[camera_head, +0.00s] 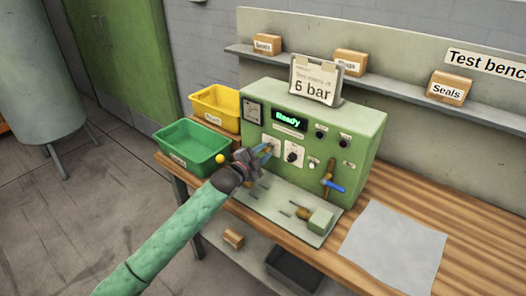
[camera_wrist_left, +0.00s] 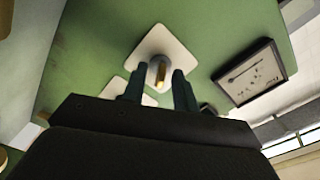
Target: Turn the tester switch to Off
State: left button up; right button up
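The green tester (camera_head: 355,125) stands on the bench with a lit "Ready" display (camera_head: 288,117). My left gripper (camera_head: 266,150) is at the left part of its front panel. In the left wrist view, the open fingers (camera_wrist_left: 158,92) stand on either side of a grey knob with a yellow pointer (camera_wrist_left: 158,74) on a white plate (camera_wrist_left: 165,45). Whether they touch it I cannot tell. In the head view, the gripper partly covers this knob. A black knob (camera_head: 292,155) on another white plate sits just right of it. Panel labels are too small to read. My right gripper is not in view.
A yellow bin (camera_head: 214,116) and a green bin (camera_head: 183,160) stand left of the tester. A "6 bar" card (camera_head: 316,82) stands on top. A blue-handled lever (camera_head: 333,186) is at the panel's right. A grey sheet (camera_head: 392,245) lies on the bench.

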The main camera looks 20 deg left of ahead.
pick_arm(q)
jog(key=shift+w, duration=0.1)
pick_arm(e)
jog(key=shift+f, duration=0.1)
pick_arm(q)
grip_shut()
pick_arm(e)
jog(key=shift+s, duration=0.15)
